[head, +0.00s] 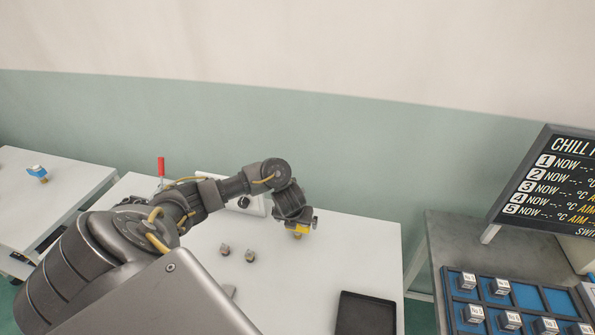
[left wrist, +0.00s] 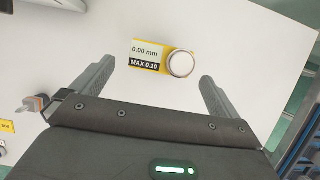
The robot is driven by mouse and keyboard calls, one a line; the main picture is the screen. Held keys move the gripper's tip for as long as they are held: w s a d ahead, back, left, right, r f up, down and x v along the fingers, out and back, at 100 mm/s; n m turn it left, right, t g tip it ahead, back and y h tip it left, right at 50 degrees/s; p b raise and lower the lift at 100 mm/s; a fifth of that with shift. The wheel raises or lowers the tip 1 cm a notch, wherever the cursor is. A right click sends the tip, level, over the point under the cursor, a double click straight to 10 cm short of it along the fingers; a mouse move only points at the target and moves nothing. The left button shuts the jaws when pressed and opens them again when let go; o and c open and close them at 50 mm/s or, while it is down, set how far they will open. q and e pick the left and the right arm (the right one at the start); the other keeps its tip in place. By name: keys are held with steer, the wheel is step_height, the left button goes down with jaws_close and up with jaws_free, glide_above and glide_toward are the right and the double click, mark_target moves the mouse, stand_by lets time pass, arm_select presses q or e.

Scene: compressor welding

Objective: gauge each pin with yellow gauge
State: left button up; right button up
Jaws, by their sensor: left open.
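The yellow gauge (left wrist: 150,47) lies on the white table (head: 345,245), its display reading 0.00 mm and MAX 0.10, with a round silver part at its right end. It also shows as a yellow patch under my left gripper in the head view (head: 301,230). My left gripper (left wrist: 157,72) is open and empty, its fingers on either side of the gauge and short of it in the picture. Two small grey-brown parts (head: 225,249) (head: 250,256), perhaps the pins, stand on the table left of the gripper. My right gripper is not in view.
A black tray (head: 366,315) lies at the table's front right. A white box with a black knob (head: 244,203) and a red-handled tool (head: 161,168) are behind my arm. Right are a blue rack (head: 525,296) of labelled blocks and a black board (head: 550,185).

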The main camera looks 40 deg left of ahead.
mark_target(298, 225)
arm_select(q)
steer(key=b+x, duration=0.1)
steer(key=x, duration=0.4)
steer(key=shift+w+f, duration=0.15)
steer(key=shift+f, duration=0.2)
steer(key=c, duration=1.1)
steer(key=o, duration=0.4)
steer(key=c, duration=0.5)
steer(key=o, duration=0.6)
steer(key=c, duration=0.8)
steer(key=shift+o, duration=0.2)
